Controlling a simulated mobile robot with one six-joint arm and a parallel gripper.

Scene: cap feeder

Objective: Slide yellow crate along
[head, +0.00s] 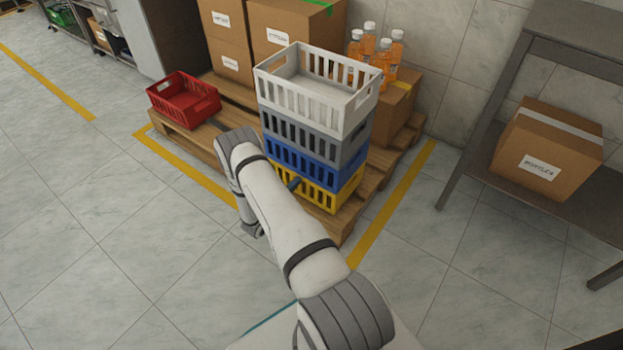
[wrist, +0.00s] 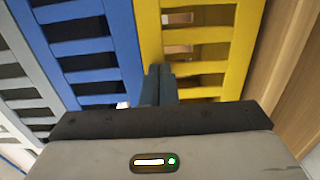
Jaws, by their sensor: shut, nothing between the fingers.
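The yellow crate (head: 325,198) is at the bottom of a stack on the wooden pallet, with its slatted side facing me. The blue crate (head: 312,168) sits directly on it, then a grey crate (head: 315,141) and a white crate (head: 307,100) on top. In the wrist view, the yellow crate (wrist: 149,28) shows beside the blue crate (wrist: 88,30). My gripper (wrist: 160,70) is shut and empty, its fingertips in front of the yellow crate's side close to the blue crate's edge. I cannot tell whether they touch. My arm hides part of the yellow crate in the head view.
A red crate (head: 184,101) lies on the pallet (head: 352,218) to the left. Cardboard boxes (head: 283,35) and orange bottles (head: 384,50) stand behind the stack. A metal table (head: 574,28) with a box (head: 548,150) beneath is at the right. Floor in front is clear.

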